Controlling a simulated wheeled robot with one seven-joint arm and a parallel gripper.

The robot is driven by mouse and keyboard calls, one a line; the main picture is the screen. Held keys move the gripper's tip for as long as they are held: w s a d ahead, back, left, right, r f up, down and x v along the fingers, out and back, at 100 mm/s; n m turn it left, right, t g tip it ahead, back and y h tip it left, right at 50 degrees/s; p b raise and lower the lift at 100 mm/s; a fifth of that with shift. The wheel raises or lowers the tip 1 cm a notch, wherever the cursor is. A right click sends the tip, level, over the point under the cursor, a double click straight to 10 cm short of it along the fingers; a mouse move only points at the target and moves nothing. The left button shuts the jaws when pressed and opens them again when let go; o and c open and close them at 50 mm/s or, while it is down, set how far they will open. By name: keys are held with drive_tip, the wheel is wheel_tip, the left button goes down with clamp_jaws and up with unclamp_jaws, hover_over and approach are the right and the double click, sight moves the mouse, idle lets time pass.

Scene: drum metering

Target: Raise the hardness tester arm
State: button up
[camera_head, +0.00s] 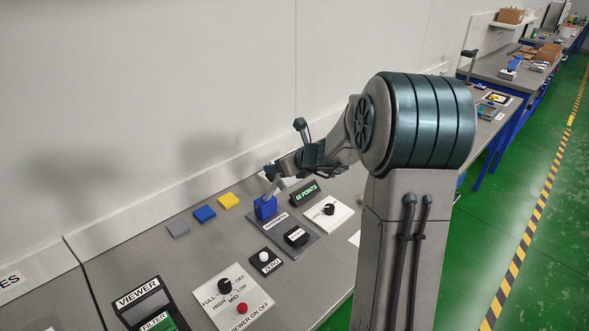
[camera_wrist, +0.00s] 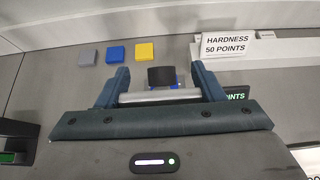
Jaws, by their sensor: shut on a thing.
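The hardness tester has a blue base block (camera_head: 265,207) on a grey plate, with a short grey arm (camera_head: 271,186) rising from it at a tilt. My gripper (camera_head: 275,172) is at the arm's upper end. In the wrist view, my gripper (camera_wrist: 161,90) has its two dark fingers at either end of a silver bar (camera_wrist: 160,96) and is shut on it. The bar belongs to the tester arm. A black block (camera_wrist: 161,76) shows just beyond it. The tester's base is mostly hidden in the wrist view.
A green-lit points display (camera_head: 304,193) stands right of the tester, with a dial panel (camera_head: 328,211) beside it. Grey, blue (camera_head: 204,214) and yellow (camera_head: 229,201) tiles lie to the left. A sign (camera_wrist: 226,46) reads "HARDNESS 50 POINTS". A zero button (camera_head: 265,260) and knob panel (camera_head: 232,297) are in front.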

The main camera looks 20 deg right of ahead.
drive_tip(key=shift+w+a+r, duration=0.25)
drive_tip(key=shift+w+a, duration=0.3)
drive_tip(key=shift+w, duration=0.3)
drive_tip(key=o, duration=1.3)
drive_tip(key=shift+f, duration=0.1)
drive_tip(key=shift+c, duration=0.2)
drive_tip(key=shift+o, duration=0.6)
drive_tip(key=shift+w+a, duration=0.1)
drive_tip(key=shift+w, duration=0.1)
drive_tip(key=shift+s, duration=0.1)
drive_tip(key=shift+d, duration=0.2)
drive_tip(key=shift+s+d+r, duration=0.1)
drive_tip(key=shift+s+r, duration=0.05)
drive_tip(key=shift+r, duration=0.05)
drive_tip(key=v, duration=1.3)
drive_tip(key=shift+b, duration=0.35)
drive_tip(key=shift+s+r, duration=0.1)
drive_tip(key=shift+s, duration=0.05)
